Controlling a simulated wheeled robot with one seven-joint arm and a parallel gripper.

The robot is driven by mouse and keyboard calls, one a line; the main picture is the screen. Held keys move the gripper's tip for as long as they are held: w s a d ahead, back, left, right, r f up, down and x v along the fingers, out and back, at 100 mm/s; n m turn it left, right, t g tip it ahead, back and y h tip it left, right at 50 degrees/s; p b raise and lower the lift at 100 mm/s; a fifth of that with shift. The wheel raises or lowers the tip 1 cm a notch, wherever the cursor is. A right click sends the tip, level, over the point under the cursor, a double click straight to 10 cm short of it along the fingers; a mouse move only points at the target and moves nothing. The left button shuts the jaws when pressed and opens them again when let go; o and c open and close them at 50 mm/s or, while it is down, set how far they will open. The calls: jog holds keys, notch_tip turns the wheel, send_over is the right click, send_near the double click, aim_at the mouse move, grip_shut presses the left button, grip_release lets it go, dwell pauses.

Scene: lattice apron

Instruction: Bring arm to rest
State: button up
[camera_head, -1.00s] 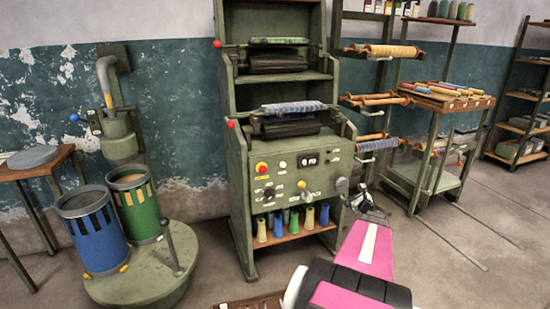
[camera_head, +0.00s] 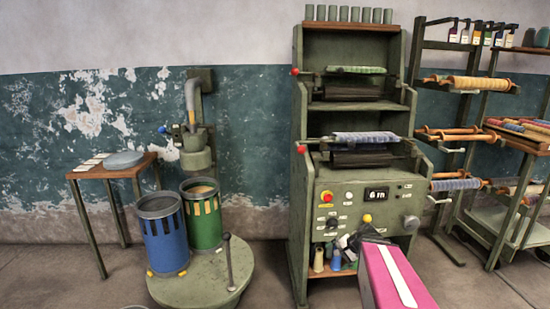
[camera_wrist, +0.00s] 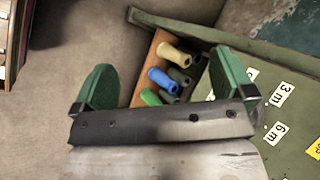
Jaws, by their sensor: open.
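My gripper (camera_head: 358,240) is small and partly hidden by my own pink arm in the head view. Beyond the pads is the wooden bobbin shelf (camera_wrist: 140,95) of the machine, with a blue bobbin (camera_wrist: 161,79) and a yellow bobbin (camera_wrist: 172,53). I cannot tell how far the pads are from them.
A round green base carries a blue bin (camera_head: 163,237) and a green bin (camera_head: 204,218) left of the machine. A small wooden table (camera_head: 110,170) stands further left. A rack of rollers (camera_head: 460,134) stands to the right. Bare floor lies between the round base and the machine.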

jog(key=s+a+r+n+g+h, duration=0.1)
jog(key=s+a+n+g+h, duration=0.2)
jog(key=s+a+n+h, duration=0.3)
jog(key=s+n, duration=0.2)
jog(key=s, duration=0.1)
jog(key=shift+a+n+g, duration=0.3)
jog(key=shift+n+g, duration=0.1)
jog(key=shift+w+r, duration=0.1)
jog(key=w+d+f+t+y, duration=0.25)
jog(key=w+d+y, duration=0.25)
jog(key=w, duration=0.3)
jog(key=m+t+h, duration=0.4)
jog(key=m+t, duration=0.3)
jog(key=t, duration=0.9)
send_near(410, 221)
jog(key=shift+g, duration=0.25)
jog(key=w, duration=0.4)
jog(key=w+f, duration=0.1)
jog(key=w, duration=0.3)
jog(key=w+d+f, duration=0.1)
jog(key=w, duration=0.4)
jog(key=shift+w+d, duration=0.1)
